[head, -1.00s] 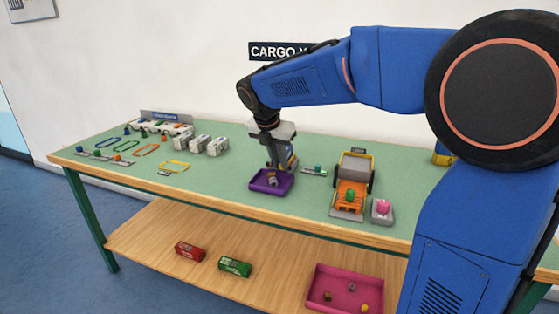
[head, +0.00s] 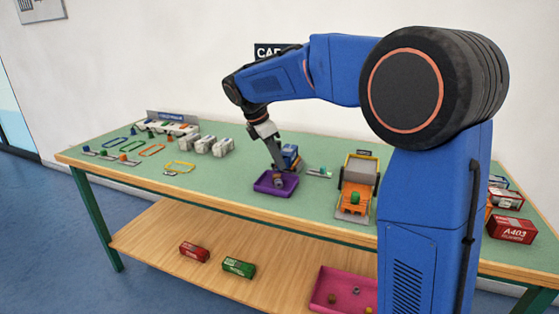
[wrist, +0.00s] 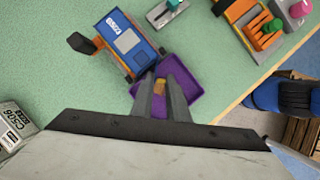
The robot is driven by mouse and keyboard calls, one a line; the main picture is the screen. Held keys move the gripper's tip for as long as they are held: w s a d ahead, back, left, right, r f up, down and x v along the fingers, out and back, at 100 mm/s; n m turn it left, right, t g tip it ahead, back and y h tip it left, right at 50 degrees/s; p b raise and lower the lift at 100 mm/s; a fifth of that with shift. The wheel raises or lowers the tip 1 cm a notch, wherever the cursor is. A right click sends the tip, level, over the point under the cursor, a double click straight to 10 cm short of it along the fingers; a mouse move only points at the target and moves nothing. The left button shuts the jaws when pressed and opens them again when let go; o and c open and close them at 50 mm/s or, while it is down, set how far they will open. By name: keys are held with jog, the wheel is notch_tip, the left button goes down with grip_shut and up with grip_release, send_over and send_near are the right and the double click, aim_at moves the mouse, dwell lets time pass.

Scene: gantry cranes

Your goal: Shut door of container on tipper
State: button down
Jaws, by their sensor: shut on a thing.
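A blue container (wrist: 130,40) marked B502 lies on a dark, orange-edged support, seemingly the tipper (wrist: 105,52). In the head view the container (head: 289,153) stands just behind the purple tray (head: 264,185). My gripper (wrist: 162,84) points down over the purple tray (wrist: 188,78), beside the container's near end. Its fingers are shut on a small brown-orange piece (wrist: 160,88); whether this belongs to the door or is loose I cannot tell. The fingers hide part of that end, and the door is not clearly visible. In the head view my gripper (head: 277,168) partly covers the tray.
An orange and grey vehicle (head: 357,190) stands to the right. Several white containers (head: 205,144) and coloured outlines lie left on the green table (head: 225,180). Red boxes (head: 513,229) stand far right. The shelf below holds a pink tray (head: 325,295).

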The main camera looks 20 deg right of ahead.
jog(key=shift+w+a+m, duration=0.1)
jog(key=shift+w+m, duration=0.05)
jog(key=shift+m, duration=0.35)
